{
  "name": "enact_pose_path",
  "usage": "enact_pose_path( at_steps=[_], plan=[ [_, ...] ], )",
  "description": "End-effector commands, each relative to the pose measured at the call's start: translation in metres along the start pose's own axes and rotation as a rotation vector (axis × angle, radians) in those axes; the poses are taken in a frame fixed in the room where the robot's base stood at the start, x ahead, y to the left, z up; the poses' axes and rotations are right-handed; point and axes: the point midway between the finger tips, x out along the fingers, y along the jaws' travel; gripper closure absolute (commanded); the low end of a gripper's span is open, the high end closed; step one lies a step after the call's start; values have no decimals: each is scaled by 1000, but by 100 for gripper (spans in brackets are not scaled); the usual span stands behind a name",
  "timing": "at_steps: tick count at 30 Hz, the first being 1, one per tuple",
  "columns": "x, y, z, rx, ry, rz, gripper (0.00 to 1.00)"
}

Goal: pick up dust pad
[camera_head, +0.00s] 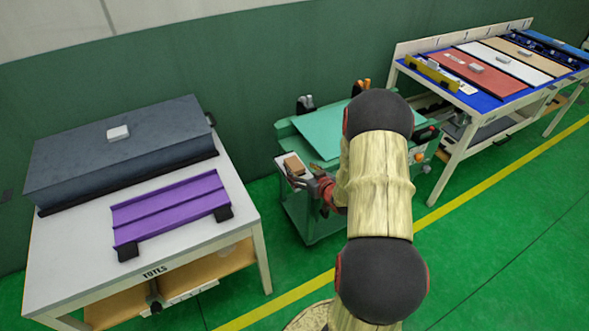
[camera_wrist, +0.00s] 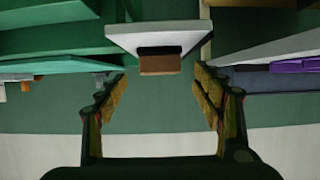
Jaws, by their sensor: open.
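The dust pad appears to be the small brown block (camera_head: 294,165) on a white tray (camera_head: 284,174) at the left side of the green cart. In the wrist view, the picture is upside down, and the brown block (camera_wrist: 160,65) shows against the white tray (camera_wrist: 120,40) with a dark part beside it. My gripper (camera_head: 318,178) is just right of the block in the head view. In the wrist view my gripper (camera_wrist: 160,86) is open and empty, its two fingers apart on either side of the line to the block. The block appears just beyond the fingertips.
The green cart (camera_head: 318,133) holds tools near its edges. A table (camera_head: 75,272) at left carries a dark grey case (camera_head: 70,170) and a purple panel (camera_head: 170,207). A workbench (camera_head: 465,100) with coloured panels stands at right. Green floor (camera_head: 500,230) is open in front.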

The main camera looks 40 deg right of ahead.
Motion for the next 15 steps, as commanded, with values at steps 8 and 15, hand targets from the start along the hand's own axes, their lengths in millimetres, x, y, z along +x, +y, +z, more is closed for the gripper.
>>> enact_pose_path(
  at_steps=[8,15],
  plan=[
    [35,0,4,-1,-1,0,33],
    [35,0,2,0,-1,1,35]
  ],
)
